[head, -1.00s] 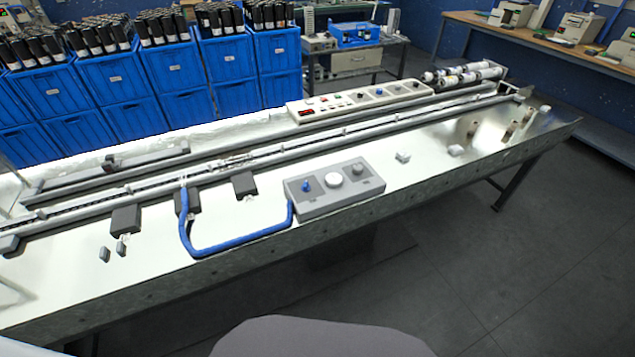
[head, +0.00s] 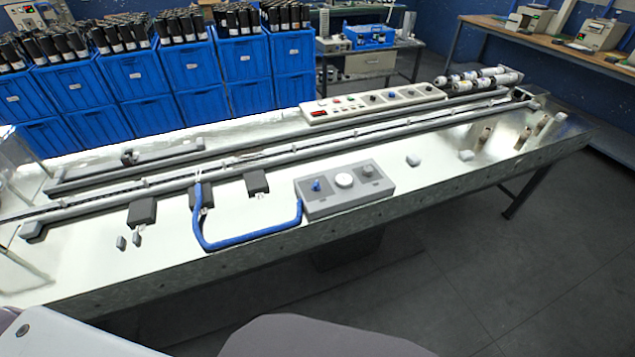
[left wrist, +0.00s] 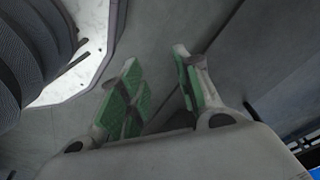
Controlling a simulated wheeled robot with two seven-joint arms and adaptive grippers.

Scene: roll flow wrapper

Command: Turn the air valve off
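A grey control box (head: 345,190) sits on the machine's bench near its front edge. It carries a blue knob (head: 316,185) on its left, a white round dial (head: 344,180) in the middle and a grey knob (head: 367,170) on its right. A blue hose (head: 235,241) runs from the box's left side to the rail. Which part is the air valve is not labelled legibly. My left gripper (left wrist: 160,90) shows in the left wrist view, its green-padded fingers apart with nothing between them. It is outside the head view. My right gripper is not in view.
A long white control panel (head: 375,103) lies behind the rails. Blue crates (head: 140,82) of black rolls stand behind the bench. Small grey blocks (head: 413,160) lie right of the box. Dark floor (head: 450,280) is clear in front.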

